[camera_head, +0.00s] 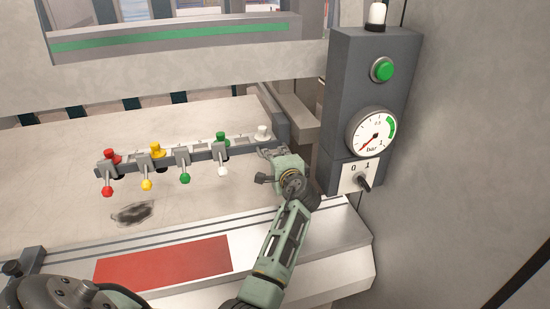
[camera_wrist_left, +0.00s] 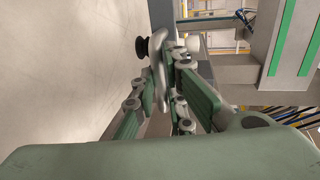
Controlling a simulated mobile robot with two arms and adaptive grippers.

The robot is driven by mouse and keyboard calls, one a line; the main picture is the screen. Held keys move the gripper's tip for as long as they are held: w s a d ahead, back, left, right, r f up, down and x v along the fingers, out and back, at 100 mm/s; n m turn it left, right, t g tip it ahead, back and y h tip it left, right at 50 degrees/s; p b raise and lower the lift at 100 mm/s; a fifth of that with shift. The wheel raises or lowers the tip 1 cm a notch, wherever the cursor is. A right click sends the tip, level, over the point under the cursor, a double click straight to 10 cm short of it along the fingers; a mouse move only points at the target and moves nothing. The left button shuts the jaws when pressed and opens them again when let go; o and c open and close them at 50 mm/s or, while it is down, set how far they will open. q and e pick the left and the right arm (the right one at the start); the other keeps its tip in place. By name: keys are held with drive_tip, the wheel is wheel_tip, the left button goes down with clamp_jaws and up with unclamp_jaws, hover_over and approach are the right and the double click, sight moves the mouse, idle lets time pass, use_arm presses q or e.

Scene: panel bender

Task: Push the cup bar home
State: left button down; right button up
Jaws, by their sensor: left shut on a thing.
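The dark cup bar (camera_head: 203,155) lies over the pale table, slanting up to the right. Along it stand red (camera_head: 110,156), yellow (camera_head: 155,149) and green (camera_head: 221,138) cups, with small levers ending in coloured balls in front. A white cup (camera_head: 263,131) stands near its right end. My left gripper (camera_head: 272,153) is at this right end, shut on a grey piece there. In the left wrist view the fingers (camera_wrist_left: 168,80) close on a grey piece (camera_wrist_left: 158,65) beside a black knob (camera_wrist_left: 142,47). The exact contact is partly hidden by the fingers.
A dark control box (camera_head: 362,110) with a green button (camera_head: 382,69), gauge (camera_head: 371,132) and 0/1 switch (camera_head: 363,181) stands close to the right of my arm. A red plate (camera_head: 163,264) lies at the front edge.

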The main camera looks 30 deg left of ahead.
sight(269, 147)
use_arm(q)
drive_tip(key=x, duration=0.2)
drive_tip(key=b+x, duration=0.1)
drive_tip(key=shift+w+a+r, duration=0.25)
drive_tip(key=shift+a+r, duration=0.05)
drive_tip(key=shift+a, duration=0.05)
drive_tip(key=c, duration=2.2)
unclamp_jaws()
drive_tip(key=o, duration=0.4)
drive_tip(key=shift+w+a+f, duration=0.1)
drive_tip(key=shift+a+f, duration=0.05)
drive_tip(key=shift+a, duration=0.1)
drive_tip(key=shift+d, duration=0.15)
